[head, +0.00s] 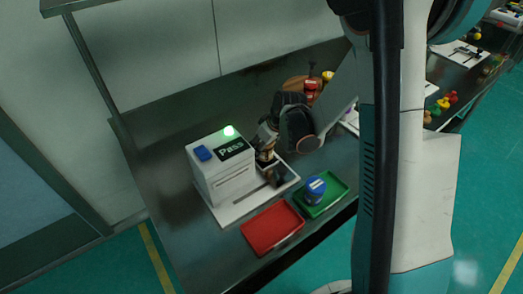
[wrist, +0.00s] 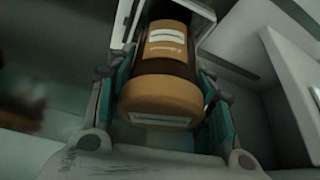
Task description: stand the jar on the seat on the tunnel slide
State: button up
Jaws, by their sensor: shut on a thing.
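The jar has a tan-orange lid and a dark body with white labels. In the wrist view the jar (wrist: 160,95) sits between the two teal-padded fingers of my gripper (wrist: 165,115), which is shut on it. In the head view my gripper (head: 266,140) holds it beside the right side of the white tunnel box (head: 222,170), over the white slide base (head: 238,209). The jar is partly hidden there by my gripper. A dark block on the base (head: 278,180) may be the slide's seat. I cannot tell whether the jar touches the seat.
A red tray (head: 272,228) lies empty in front. A green tray (head: 333,201) holds a blue-lidded jar (head: 315,188). Several coloured jars stand behind my arm.

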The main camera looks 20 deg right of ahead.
jog(key=shift+f, duration=0.7)
jog(key=shift+f, duration=0.1)
jog(key=o, duration=1.1)
jog(key=shift+s+d+r, duration=0.1)
jog(key=shift+r, duration=0.35)
jog(key=s+r+m+p, duration=0.1)
jog(key=s+r, duration=0.3)
jog(key=r, duration=0.3)
jog(key=s+r+m+t+h+p, duration=0.1)
jog(key=s+r+p, duration=0.1)
jog(key=s+r, duration=0.45)
jog(key=s+r+m+p, duration=0.1)
jog(key=s+r, duration=0.2)
jog(key=r, duration=0.5)
jog(key=s+r+m, duration=0.1)
jog(key=s, duration=0.2)
jog(key=s+r+m+t+h, duration=0.1)
jog(key=s+r, duration=0.1)
jog(key=s, duration=0.2)
jog(key=s+r+t, duration=0.1)
jog(key=s+r, duration=0.1)
jog(key=s, duration=0.2)
jog(key=shift+m, duration=0.4)
